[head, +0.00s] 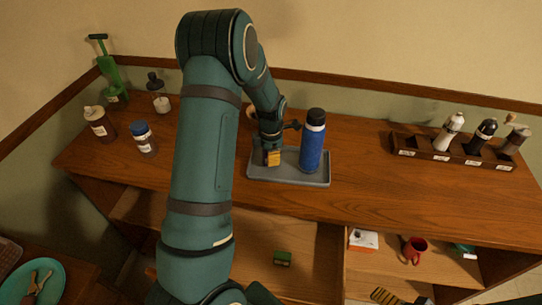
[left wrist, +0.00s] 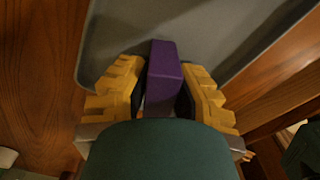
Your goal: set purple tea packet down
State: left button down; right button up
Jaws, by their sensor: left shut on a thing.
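The purple tea packet (left wrist: 164,68) is a small purple box between the yellow fingertips of my left gripper (left wrist: 160,92) in the left wrist view. The fingers are shut on it. A grey tray (left wrist: 205,35) lies behind and beneath the packet there; I cannot tell whether the packet touches it. In the head view my left gripper (head: 272,158) points down over the left part of the tray (head: 300,180), and the packet is hidden by the gripper. My right gripper does not show.
A blue bottle (head: 312,142) stands upright on the tray, just right of my left gripper. A rack of grinders (head: 453,152) stands at the right of the wooden counter (head: 370,165). Several bottles, including a blue-capped jar (head: 144,140), stand at the left. The counter between tray and rack is clear.

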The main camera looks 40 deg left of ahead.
pick_arm(q)
jog(key=shift+f, duration=0.15)
jog(key=c, duration=0.9)
grip_release()
notch_tip(320, 180, up, 12)
jog(key=shift+r+p, duration=0.2)
jog(key=shift+p, duration=0.85)
